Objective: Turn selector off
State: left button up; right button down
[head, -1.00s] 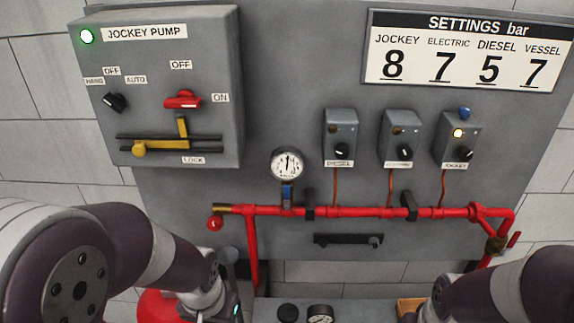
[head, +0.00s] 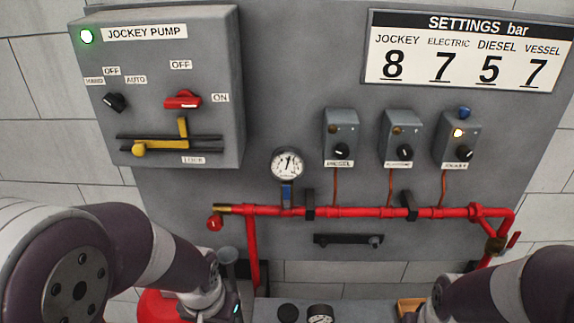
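The selector (head: 115,103) is a small black knob on the grey JOCKEY PUMP box (head: 222,60), at the upper left of the head view. The labels HAND, OFF and AUTO sit above it from left to right. The knob looks slanted, and I cannot clearly tell which label it points to. My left arm comes in at the lower left, with its wrist low in the picture, well below the box. My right arm shows at the lower right corner. The fingers of both grippers are out of view. Nothing touches the selector.
A red rotary switch (head: 182,100) and a yellow sliding lock bar (head: 160,147) are beside and below the selector. A green lamp (head: 87,36) is lit. A pressure gauge (head: 287,164), red pipe (head: 350,212) and three small switch boxes stand to the right. The space before the box is clear.

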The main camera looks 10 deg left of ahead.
aim_at(116, 102)
jog(key=u, duration=1.35)
jog(key=z, duration=0.4)
